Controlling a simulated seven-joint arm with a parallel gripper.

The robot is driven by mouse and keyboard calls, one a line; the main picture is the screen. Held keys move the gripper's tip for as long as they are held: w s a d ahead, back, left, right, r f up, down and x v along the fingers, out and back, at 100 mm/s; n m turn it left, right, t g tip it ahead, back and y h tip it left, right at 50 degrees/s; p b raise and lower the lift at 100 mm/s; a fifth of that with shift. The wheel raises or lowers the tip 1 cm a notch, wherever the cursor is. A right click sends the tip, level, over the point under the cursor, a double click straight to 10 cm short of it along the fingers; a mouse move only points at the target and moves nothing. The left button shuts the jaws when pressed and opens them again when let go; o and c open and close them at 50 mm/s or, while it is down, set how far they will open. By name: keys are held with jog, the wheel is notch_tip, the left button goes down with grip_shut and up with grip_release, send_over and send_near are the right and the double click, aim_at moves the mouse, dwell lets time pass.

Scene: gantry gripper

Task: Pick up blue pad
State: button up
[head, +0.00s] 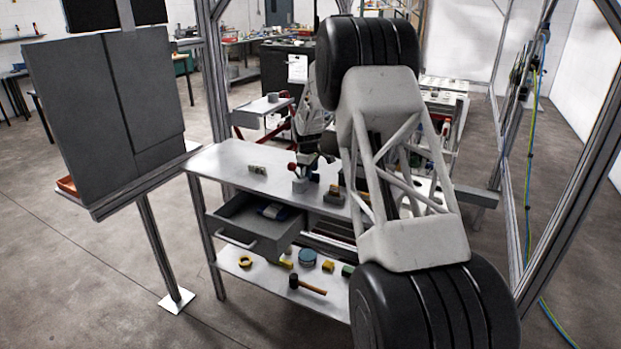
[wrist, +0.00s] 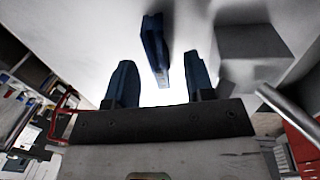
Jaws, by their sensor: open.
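A narrow dark-blue piece (wrist: 154,45), which looks like the blue pad, shows in the wrist view against the pale worktop. It lies ahead of and between the two blue fingers of my gripper (wrist: 159,62). The fingers are apart, with clear gaps on both sides of the piece, and I see no contact. In the head view my gripper (head: 307,171) is small and low over the bench top, partly among dark shapes. I cannot make out the blue piece clearly there.
A grey block (wrist: 252,48) and a metal rod (wrist: 286,108) stand right of the fingers in the wrist view. The bench (head: 215,160) has small parts on top and an open drawer (head: 235,222) holding a bluish item (head: 272,211). A lower shelf holds a mallet (head: 306,285).

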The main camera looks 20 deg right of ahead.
jog(key=shift+w+d+f, duration=0.1)
jog(key=shift+f, duration=0.7)
grip_shut()
